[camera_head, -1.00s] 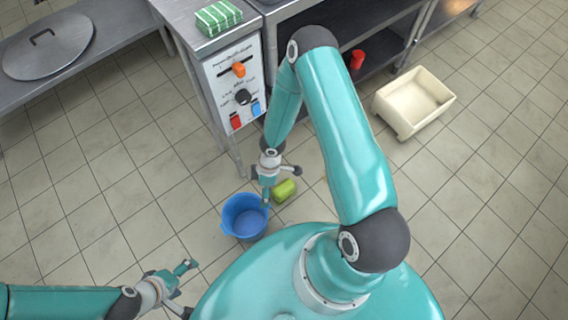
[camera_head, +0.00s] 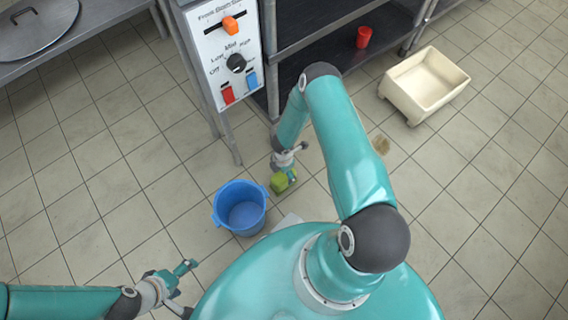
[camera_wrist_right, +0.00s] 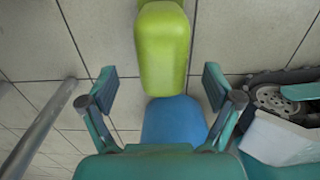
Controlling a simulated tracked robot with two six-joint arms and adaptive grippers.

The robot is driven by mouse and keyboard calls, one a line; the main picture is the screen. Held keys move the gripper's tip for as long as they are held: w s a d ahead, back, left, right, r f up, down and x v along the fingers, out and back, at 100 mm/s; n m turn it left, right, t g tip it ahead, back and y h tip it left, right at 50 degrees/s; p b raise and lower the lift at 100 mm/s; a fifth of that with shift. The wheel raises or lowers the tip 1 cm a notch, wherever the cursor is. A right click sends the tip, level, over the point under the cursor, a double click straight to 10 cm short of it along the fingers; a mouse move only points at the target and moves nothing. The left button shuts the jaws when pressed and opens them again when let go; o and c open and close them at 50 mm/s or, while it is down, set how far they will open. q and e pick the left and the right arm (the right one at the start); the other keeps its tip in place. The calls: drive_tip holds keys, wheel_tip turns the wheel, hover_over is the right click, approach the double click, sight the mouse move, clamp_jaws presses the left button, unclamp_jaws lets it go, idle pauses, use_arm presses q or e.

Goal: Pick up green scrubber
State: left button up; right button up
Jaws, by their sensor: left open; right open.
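The green scrubber, a lime-green rounded block (camera_head: 278,185), is low by the floor just right of the blue bucket (camera_head: 217,213). In the right wrist view the green scrubber (camera_wrist_right: 162,48) stands at the top middle, in line with the gap between my fingers and beyond their tips. My right gripper (camera_head: 287,172) is at the scrubber and partly covers it in the head view. In the right wrist view its fingers (camera_wrist_right: 160,88) are spread wide, with nothing gripped. My left gripper (camera_head: 186,283) is open and empty at the lower left, away from the scrubber.
A control panel with knobs (camera_head: 222,60) and a dark shelf with a red cup (camera_head: 364,37) stand ahead. A cream bin (camera_head: 425,84) is at the right. Tiled floor is clear at left.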

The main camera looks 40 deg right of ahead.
wheel_tip(320, 180, down, 2)
drive_tip(key=shift+f, duration=0.1)
wheel_tip(320, 180, down, 5)
drive_tip(key=b, duration=0.3)
drive_tip(key=shift+s, duration=0.15)
drive_tip(key=c, duration=1.2)
